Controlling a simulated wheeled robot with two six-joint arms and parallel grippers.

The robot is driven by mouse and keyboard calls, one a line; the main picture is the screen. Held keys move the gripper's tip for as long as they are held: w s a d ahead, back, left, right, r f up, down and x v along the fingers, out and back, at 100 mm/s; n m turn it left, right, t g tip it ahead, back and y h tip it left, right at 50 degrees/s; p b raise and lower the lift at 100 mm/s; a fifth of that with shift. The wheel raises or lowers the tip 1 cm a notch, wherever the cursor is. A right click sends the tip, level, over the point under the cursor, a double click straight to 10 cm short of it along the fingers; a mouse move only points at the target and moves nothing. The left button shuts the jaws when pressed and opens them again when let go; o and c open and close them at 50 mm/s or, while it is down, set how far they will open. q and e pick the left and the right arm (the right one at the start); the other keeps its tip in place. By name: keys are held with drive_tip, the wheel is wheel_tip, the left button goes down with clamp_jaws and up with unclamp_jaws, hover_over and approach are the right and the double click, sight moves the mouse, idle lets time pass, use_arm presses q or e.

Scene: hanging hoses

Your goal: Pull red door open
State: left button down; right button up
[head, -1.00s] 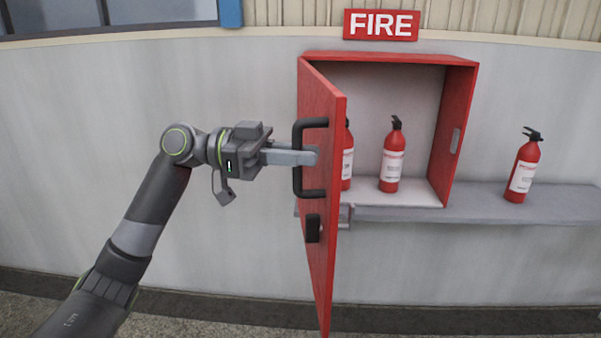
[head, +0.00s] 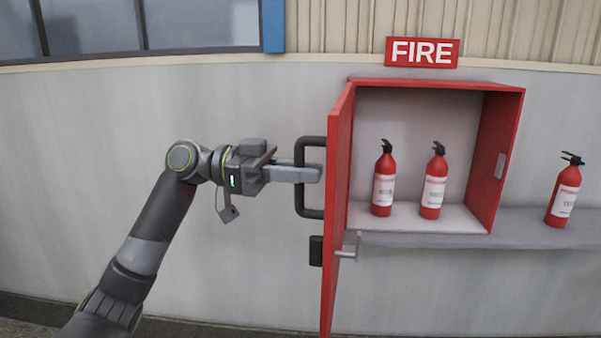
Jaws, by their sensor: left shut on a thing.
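The red door (head: 339,200) of the red fire cabinet (head: 505,140) stands wide open, seen nearly edge-on at the cabinet's left side. A black bar handle (head: 302,202) is on the door's left face, with a black latch piece (head: 316,250) below it. My left gripper (head: 312,174) comes in from the left and is shut on the handle's upright bar. The contact point is partly hidden by the fingers. A metal lever (head: 350,247) sticks out from the door's inner side. My right gripper is not in view.
Two fire extinguishers (head: 383,180) (head: 433,183) stand upright inside the cabinet. A third extinguisher (head: 564,192) stands on the grey shelf (head: 520,228) to the right. A FIRE sign (head: 422,52) is above. The wall left of the door is clear.

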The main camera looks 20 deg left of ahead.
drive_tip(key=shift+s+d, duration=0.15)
use_arm(q)
drive_tip(key=c, duration=1.5)
unclamp_jaws()
drive_tip(key=shift+a, duration=0.1)
